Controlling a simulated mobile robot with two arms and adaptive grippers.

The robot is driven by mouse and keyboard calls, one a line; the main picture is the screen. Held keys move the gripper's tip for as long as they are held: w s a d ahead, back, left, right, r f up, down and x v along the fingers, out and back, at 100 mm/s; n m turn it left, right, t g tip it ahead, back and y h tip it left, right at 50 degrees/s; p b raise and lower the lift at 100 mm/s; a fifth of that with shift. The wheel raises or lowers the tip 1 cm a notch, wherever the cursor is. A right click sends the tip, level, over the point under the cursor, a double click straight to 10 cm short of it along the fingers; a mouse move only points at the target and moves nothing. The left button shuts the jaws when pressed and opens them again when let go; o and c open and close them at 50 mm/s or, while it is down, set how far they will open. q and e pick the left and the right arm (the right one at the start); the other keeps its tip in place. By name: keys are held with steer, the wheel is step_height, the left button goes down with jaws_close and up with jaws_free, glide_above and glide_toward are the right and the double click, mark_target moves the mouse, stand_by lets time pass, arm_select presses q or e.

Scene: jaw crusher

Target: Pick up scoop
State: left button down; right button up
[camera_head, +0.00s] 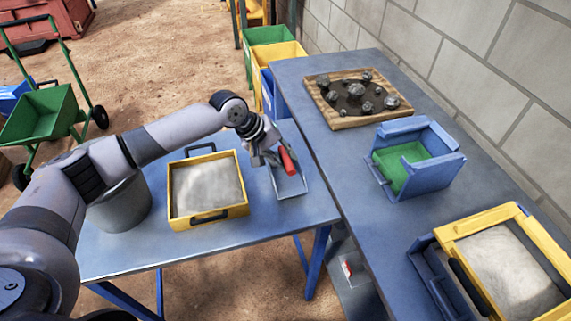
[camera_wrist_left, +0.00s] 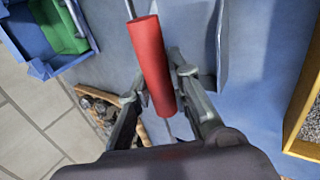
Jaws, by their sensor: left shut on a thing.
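The scoop has a red handle (camera_head: 288,160) and a grey-blue metal pan (camera_head: 291,187). It is at the right end of the near blue table (camera_head: 250,243), to the right of a yellow-framed tray. My left gripper (camera_head: 274,157) reaches over the table from the left and is shut on the scoop's handle. In the left wrist view the red handle (camera_wrist_left: 152,62) lies between the two fingers (camera_wrist_left: 163,92). Whether the pan rests on the table or is lifted, I cannot tell. My right gripper is in neither view.
The yellow tray (camera_head: 237,165) holds pale powder, beside a grey bucket (camera_head: 122,207). The long blue table (camera_head: 371,215) along the wall carries a wooden tray of rocks (camera_head: 318,83), a blue-and-green box (camera_head: 438,172) and another yellow-framed tray (camera_head: 455,245).

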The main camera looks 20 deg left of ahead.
arm_select(q)
step_height(320, 180, up, 17)
steer(key=b, duration=0.1)
steer(key=shift+f, duration=0.1)
stand_by(0.6)
